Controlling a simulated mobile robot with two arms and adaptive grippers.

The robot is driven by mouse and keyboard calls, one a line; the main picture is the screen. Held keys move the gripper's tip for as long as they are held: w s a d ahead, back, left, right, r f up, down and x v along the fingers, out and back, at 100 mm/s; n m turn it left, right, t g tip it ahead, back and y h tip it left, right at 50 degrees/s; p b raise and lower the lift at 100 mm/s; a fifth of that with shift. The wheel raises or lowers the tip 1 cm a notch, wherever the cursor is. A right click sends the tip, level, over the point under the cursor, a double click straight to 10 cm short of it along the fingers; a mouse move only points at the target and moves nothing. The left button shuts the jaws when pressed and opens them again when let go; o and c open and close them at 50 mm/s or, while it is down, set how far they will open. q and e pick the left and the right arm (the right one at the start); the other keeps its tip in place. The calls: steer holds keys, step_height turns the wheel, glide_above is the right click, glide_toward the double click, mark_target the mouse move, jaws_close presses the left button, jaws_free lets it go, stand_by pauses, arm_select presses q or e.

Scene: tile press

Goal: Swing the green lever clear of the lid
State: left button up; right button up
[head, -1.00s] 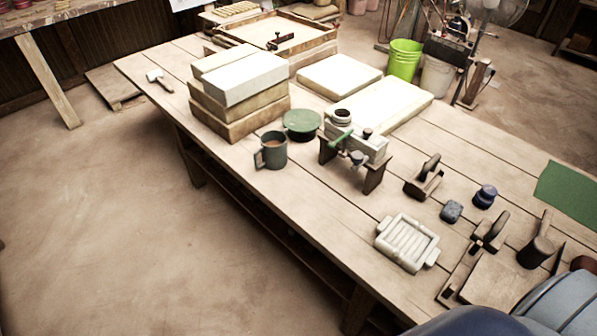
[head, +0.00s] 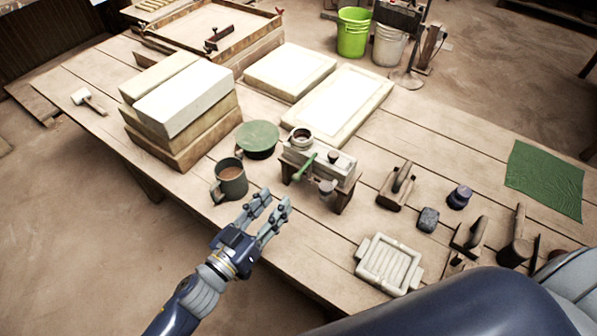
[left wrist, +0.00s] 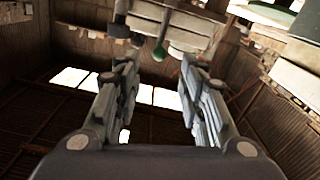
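The green lever (head: 305,167) is on the front of the small tile press (head: 318,168), which stands on dark legs on the table. Its handle slants across the press front, near the pale lid (head: 334,158). My left gripper (head: 272,202) is in front of the press, apart from it, fingers spread and empty. In the left wrist view the open fingers (left wrist: 160,70) frame the press (left wrist: 172,22) beyond them, with the green lever tip (left wrist: 160,53) between them. My right gripper is not in view.
A mug (head: 231,182) stands close to my left gripper, with a green round-topped item (head: 257,138) behind it. Stacked blocks (head: 183,112) are at left. A ribbed tray (head: 388,266) and hand tools lie to the right. The table edge is below the gripper.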

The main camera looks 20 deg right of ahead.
mark_target(299, 173)
arm_select(q)
steer(key=p+x, duration=0.1)
steer(key=x, duration=0.8)
steer(key=shift+w+d, duration=0.2)
steer(key=shift+d, duration=0.05)
steer(key=shift+w+d, duration=0.2)
steer(key=shift+d, duration=0.05)
steer(key=shift+w+d, duration=0.15)
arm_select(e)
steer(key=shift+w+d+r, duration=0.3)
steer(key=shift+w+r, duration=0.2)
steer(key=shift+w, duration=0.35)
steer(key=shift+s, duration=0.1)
arm_select(q)
jaws_close()
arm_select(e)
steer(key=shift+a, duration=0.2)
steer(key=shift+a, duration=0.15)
